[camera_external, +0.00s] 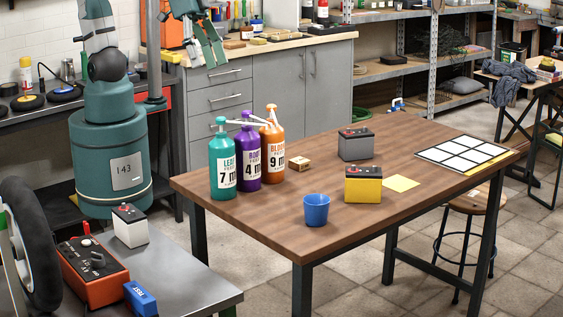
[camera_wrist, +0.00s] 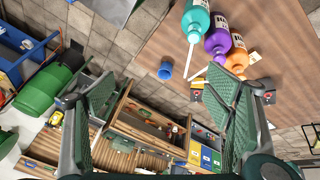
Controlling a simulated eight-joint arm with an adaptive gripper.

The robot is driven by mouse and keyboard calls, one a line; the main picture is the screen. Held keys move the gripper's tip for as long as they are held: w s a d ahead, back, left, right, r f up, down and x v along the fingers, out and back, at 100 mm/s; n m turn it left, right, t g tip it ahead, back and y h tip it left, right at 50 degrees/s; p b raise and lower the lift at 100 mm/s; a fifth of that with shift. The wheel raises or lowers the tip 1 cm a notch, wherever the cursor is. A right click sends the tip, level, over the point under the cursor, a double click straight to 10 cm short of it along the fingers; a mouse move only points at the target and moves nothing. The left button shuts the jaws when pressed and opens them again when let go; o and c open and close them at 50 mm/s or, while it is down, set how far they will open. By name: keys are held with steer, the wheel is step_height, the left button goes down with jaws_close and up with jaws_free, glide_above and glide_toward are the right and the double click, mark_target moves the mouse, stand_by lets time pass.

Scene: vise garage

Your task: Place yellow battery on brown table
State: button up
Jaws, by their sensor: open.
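The yellow battery (camera_external: 363,187) with a dark top stands upright on the brown table (camera_external: 262,224), right of the blue cup. A yellow sheet lies just right of it. My gripper (camera_external: 203,45) is at the upper left in the external view, raised and well apart from the battery. In the wrist view my gripper (camera_wrist: 165,112) has its two green fingers spread wide with nothing held between them. The brown table also shows in the wrist view (camera_wrist: 150,45). The batteries there are mostly hidden behind the right finger.
On the table stand teal (camera_external: 222,170), purple (camera_external: 248,160) and orange (camera_external: 272,150) bottles, a small wooden block (camera_external: 300,164), the blue cup (camera_external: 316,211), a grey battery (camera_external: 356,145) and a gridded panel (camera_external: 462,155). A white battery (camera_external: 130,228) stands on the metal bench. The table's front left is clear.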

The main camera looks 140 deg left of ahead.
steer(key=s+d+f+m+t, duration=0.1)
steer(key=s+d+f+m, duration=0.1)
steer(key=s, duration=0.4)
steer(key=s+d+f+m+t, duration=0.1)
steer(key=s+d+m, duration=0.3)
steer(key=s+m, duration=0.1)
steer(key=shift+s+d+f+h, duration=0.25)
steer(key=shift+s+f+h, duration=0.1)
steer(key=shift+s, duration=0.1)
